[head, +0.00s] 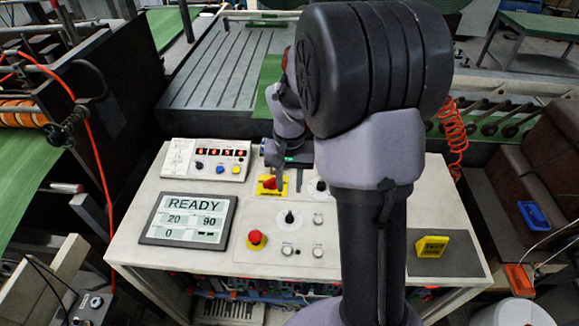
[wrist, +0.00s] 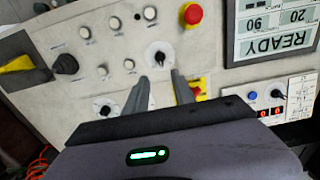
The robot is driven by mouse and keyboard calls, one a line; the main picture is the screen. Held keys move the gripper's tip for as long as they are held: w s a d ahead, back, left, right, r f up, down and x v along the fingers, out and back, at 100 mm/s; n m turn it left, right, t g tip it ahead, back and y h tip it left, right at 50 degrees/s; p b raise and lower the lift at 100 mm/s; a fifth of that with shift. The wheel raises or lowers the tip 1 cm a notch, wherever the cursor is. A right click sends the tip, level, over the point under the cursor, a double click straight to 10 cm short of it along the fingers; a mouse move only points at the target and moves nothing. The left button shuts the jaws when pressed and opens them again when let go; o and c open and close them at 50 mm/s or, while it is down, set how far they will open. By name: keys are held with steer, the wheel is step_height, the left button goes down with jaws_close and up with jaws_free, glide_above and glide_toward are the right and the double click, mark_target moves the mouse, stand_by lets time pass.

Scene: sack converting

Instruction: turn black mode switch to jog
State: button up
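Several black knobs are on the console, and their labels are too small to read, so I cannot tell which one is the mode switch. One small black knob on a white round plate (wrist: 159,57) lies just beyond my fingertips, centred between them; it also shows in the head view (head: 290,217). A second small black knob (wrist: 104,109) is beside my left finger. A larger black knob (wrist: 65,64) sits farther left, hidden by my arm in the head view. My gripper (wrist: 159,77) is open and empty, with no visible contact with the knob.
A red emergency button (head: 256,238) and a red-and-yellow switch (head: 271,184) are close to the knob. White buttons (wrist: 129,65) surround it. A READY display (head: 187,219) and a small button box (head: 206,160) stand left.

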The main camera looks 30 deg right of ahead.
step_height(320, 180, up, 4)
steer(key=shift+r+p, duration=0.2)
steer(key=shift+p, duration=0.1)
steer(key=s+a+f+n+t+y+b, duration=0.2)
steer(key=s+a+t+b, duration=0.3)
steer(key=s+a+b, duration=1)
steer(key=s+a, duration=0.1)
steer(key=s, duration=0.1)
steer(key=shift+s+a+t, duration=0.2)
steer(key=shift+s+t, duration=0.15)
steer(key=shift+t, duration=0.05)
steer(key=shift+f, duration=0.1)
